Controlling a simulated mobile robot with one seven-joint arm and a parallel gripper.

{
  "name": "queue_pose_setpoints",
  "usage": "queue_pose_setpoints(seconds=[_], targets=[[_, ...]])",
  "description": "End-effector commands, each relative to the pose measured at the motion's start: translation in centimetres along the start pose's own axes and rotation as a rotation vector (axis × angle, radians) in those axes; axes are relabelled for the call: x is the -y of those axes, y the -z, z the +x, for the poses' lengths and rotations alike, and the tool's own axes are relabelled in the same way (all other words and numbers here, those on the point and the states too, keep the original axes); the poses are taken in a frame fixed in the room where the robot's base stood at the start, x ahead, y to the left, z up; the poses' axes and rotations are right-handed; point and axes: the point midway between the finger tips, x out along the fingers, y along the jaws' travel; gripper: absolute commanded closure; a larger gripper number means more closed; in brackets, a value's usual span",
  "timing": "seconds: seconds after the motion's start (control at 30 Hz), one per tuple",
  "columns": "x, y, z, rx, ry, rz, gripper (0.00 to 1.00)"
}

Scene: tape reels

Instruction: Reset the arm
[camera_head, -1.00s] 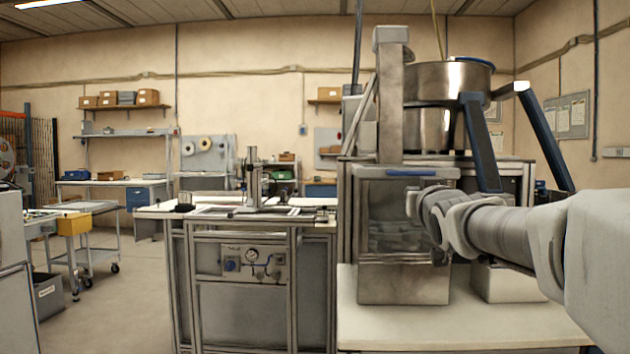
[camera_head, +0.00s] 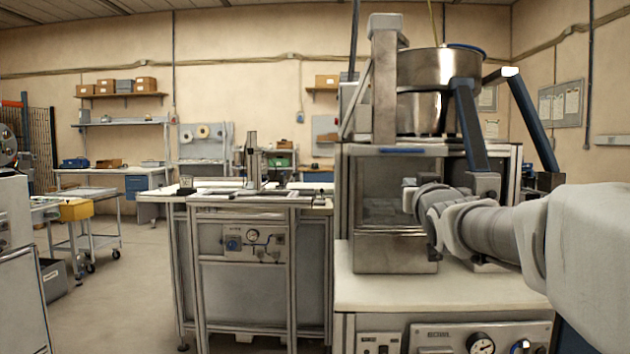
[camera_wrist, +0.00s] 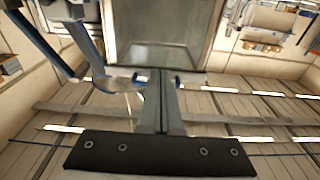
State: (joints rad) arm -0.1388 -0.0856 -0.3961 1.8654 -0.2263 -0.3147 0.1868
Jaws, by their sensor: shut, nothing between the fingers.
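My arm reaches in from the right edge in the head view, with its folded wrist in front of the machine. My gripper shows in the wrist view (camera_wrist: 162,78), its two fingers together and nothing between them. In that view the fingers point toward an open-fronted metal box (camera_wrist: 160,40), and the ceiling fills much of the lower picture. In the head view the fingertips are too small and hidden by the wrist to make out.
A machine with a metal bowl (camera_head: 425,110) and blue struts (camera_head: 468,125) stands close to my arm. A white-topped bench (camera_head: 440,292) lies below it. A workbench with a gauge panel (camera_head: 250,240) is left of it. Open floor (camera_head: 130,300) lies further left.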

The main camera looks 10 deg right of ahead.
Motion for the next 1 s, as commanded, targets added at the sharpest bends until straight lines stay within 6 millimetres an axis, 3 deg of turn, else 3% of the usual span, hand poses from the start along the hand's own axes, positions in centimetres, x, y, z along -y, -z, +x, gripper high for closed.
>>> queue_pose_setpoints(seconds=[0.17,0.27,0.47,0.7,0.9,0.93,1.0], targets=[[0.1,-0.9,-0.8,0.036,0.0,0.009,1.0],[0.5,-2.9,-3.0,0.132,0.001,0.031,1.0],[3.2,-10.1,-12.0,0.466,0.045,0.052,1.0],[6.6,-18.8,-25.8,0.867,0.127,-0.008,1.0],[7.7,-24.6,-36.6,1.15,0.175,-0.089,1.0],[7.7,-25.0,-37.9,1.184,0.179,-0.101,1.0],[7.7,-21.8,-36.9,1.172,0.179,-0.095,1.0]])
